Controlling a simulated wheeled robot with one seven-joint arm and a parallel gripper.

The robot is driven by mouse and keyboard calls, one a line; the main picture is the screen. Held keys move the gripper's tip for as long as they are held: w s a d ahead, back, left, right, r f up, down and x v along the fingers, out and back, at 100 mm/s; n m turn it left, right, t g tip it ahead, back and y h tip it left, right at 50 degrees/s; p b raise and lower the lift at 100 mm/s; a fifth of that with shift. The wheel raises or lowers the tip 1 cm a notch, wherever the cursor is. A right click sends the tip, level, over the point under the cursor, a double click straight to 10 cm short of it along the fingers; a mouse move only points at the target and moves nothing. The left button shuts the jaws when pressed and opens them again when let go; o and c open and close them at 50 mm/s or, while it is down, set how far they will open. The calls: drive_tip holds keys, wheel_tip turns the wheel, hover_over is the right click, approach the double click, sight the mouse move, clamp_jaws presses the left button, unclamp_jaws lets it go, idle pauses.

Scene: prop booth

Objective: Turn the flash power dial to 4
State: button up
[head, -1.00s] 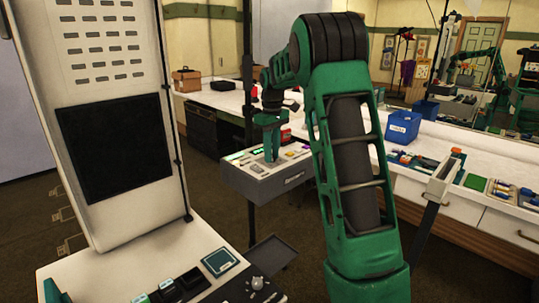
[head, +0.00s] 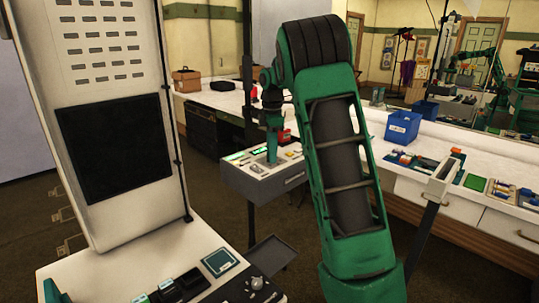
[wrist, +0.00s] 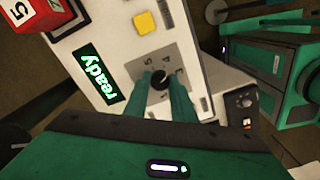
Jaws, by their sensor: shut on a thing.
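The flash power dial is a small dark knob (wrist: 158,82) on a grey square plate with printed numbers on the control box. A 4 and a 5 show beyond it in the wrist view, and a 3 to its right. My gripper (wrist: 161,76) is shut on the knob, one green finger on each side. The fingers hide part of the knob and plate, and I cannot tell which number the knob points to. In the head view my gripper (head: 272,157) reaches down to the top of the grey control box (head: 285,184); the dial is hidden there.
On the box are a green display reading "ready" (wrist: 94,76) and a yellow button (wrist: 145,22). A red block marked 5 (wrist: 30,18) is at the wrist view's upper left. A blue bin (head: 402,128) stands on the white counter behind. A tall white panel (head: 110,60) is at left.

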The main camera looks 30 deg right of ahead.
drive_tip(key=shift+w+r+n, duration=0.1)
drive_tip(key=shift+w+n, duration=0.05)
drive_tip(key=shift+n, duration=1)
drive_tip(key=shift+w+r+n, duration=0.1)
drive_tip(key=shift+n, duration=1.05)
drive_tip(key=o, duration=1.1)
drive_tip(key=shift+c, duration=0.2)
drive_tip(key=shift+f, duration=0.1)
drive_tip(key=shift+s, duration=0.1)
wheel_tip(320, 180, up, 11)
drive_tip(key=shift+f, duration=0.1)
